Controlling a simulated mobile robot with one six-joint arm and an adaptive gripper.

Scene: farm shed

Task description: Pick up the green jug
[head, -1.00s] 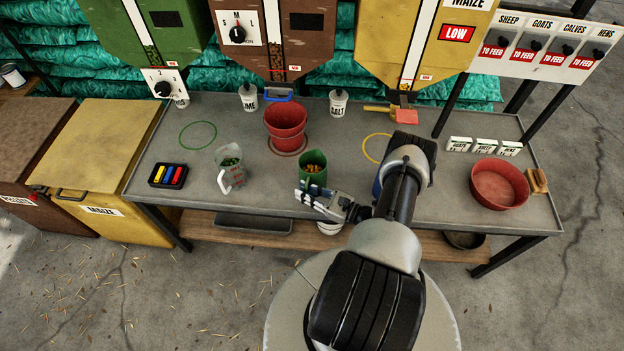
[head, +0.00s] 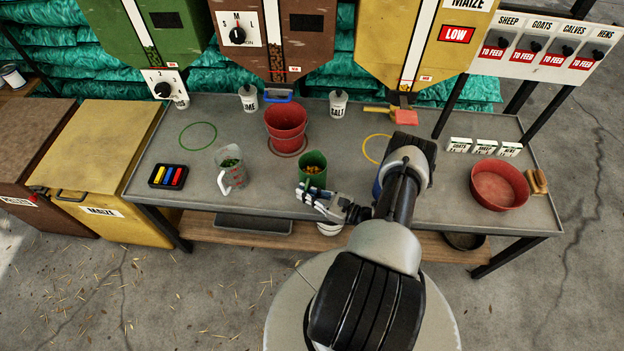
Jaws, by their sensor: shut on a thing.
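A clear measuring jug (head: 230,170) stands to the left, beside a tray of coloured blocks (head: 167,176). A red bowl (head: 499,186) and small label cards (head: 484,147) are at the right. Hoppers overhang the table's back.

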